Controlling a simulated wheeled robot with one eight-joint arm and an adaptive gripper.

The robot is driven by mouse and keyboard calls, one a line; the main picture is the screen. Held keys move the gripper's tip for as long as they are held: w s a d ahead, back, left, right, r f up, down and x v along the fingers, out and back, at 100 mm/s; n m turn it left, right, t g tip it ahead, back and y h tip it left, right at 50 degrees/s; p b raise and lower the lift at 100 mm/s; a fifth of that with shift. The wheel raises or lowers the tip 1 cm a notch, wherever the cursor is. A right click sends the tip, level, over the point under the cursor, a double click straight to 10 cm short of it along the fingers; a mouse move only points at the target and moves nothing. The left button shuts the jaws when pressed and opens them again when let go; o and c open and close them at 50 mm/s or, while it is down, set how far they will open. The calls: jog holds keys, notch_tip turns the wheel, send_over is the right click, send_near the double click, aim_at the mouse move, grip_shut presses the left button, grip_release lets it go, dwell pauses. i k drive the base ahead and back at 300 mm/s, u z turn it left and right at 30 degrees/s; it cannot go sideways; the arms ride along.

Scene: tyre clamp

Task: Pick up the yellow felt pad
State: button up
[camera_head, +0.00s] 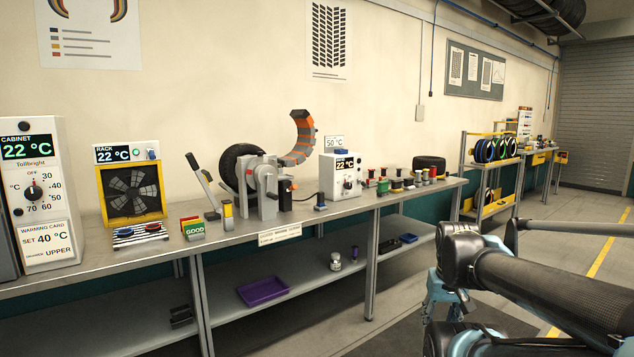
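I cannot pick out the yellow felt pad for certain. A small grey upright piece with a yellow upper part (228,208) stands on the bench, left of the tyre clamp. Left of it is a green holder marked GOOD (194,231), with red and yellow flat pieces showing at its top. Both are small in the picture, so their material cannot be told. The tyre clamp (265,190) has a black tyre (233,166) behind it. My dark arm crosses the lower right, well apart from these pieces. My gripper is not in view.
The grey bench (90,272) runs along the wall, with a lower shelf holding a purple tray (262,290). A fan rack (131,190) and a warming cabinet (38,195) stand left. A white temperature box (342,174) and several small spools stand right. Floor shows beyond the bench.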

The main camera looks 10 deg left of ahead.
aim_at(395, 185)
jog(key=z, duration=0.35)
jog(key=i, duration=0.7)
jog(key=z, duration=0.65)
jog(key=i, duration=1.1)
jog(key=u, duration=0.25)
jog(key=i, duration=1.35)
jog(key=u, duration=0.6)
